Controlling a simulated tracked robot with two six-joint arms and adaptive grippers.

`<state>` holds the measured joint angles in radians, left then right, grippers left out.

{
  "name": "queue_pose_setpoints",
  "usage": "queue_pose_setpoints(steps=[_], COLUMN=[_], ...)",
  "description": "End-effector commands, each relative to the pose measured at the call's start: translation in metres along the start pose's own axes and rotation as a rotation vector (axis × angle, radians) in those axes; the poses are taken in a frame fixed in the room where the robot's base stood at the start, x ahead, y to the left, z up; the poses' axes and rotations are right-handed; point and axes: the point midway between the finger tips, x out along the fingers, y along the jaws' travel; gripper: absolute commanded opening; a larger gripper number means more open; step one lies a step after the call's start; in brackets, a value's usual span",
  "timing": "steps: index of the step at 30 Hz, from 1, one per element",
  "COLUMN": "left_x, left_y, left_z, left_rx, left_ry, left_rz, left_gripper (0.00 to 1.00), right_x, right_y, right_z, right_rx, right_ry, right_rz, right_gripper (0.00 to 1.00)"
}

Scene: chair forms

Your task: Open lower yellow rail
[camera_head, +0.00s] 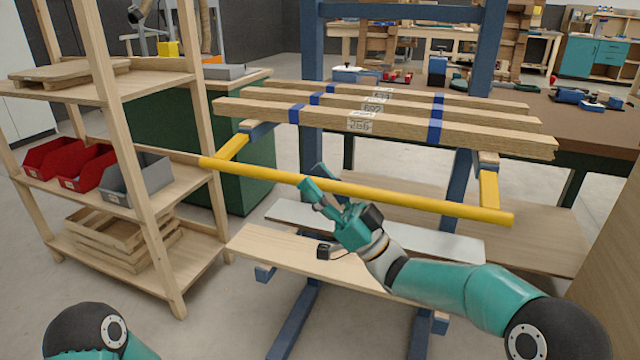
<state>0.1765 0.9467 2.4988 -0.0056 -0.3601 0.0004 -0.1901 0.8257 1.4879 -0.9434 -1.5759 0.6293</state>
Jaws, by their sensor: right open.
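The yellow rail (410,203) is a long bar across the front of a blue rack, below the wooden beams. Short yellow arms at its left and right ends run back toward the rack. My right gripper (308,187) is teal, with its fingers spread at the front of the rail, left of its middle. The fingers overlap the rail in the picture; I cannot tell whether they touch it. My left gripper is out of view; only a part of my left arm shows at the bottom left.
Wooden beams (480,132) with blue bands and number labels lie on the rack (310,60) above the rail. Boards (290,262) lie on a lower level beneath it. A wooden shelf (150,190) with red bins (85,165) and a grey bin (138,180) stands close on the left.

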Motion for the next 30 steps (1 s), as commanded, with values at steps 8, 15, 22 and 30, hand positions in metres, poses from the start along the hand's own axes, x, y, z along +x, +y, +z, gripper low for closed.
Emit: queue_pose_setpoints(steps=[8, 15, 22, 30], left_x=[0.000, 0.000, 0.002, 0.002], left_y=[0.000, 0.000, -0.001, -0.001], left_z=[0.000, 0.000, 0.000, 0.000], left_rx=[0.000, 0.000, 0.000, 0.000], left_ry=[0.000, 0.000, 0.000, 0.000], left_rz=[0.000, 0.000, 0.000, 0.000], left_gripper=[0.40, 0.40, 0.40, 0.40], right_x=[0.000, 0.000, 0.006, 0.013], right_y=[0.000, 0.000, -0.003, -0.002], right_z=[0.000, 0.001, -0.005, -0.012], right_rx=[0.000, 0.001, 0.051, 0.141], right_ry=[0.000, 0.000, -0.001, -0.001], right_rz=[0.000, -0.001, 0.048, 0.140], right_gripper=[0.04, 0.00, 0.00, 0.00])
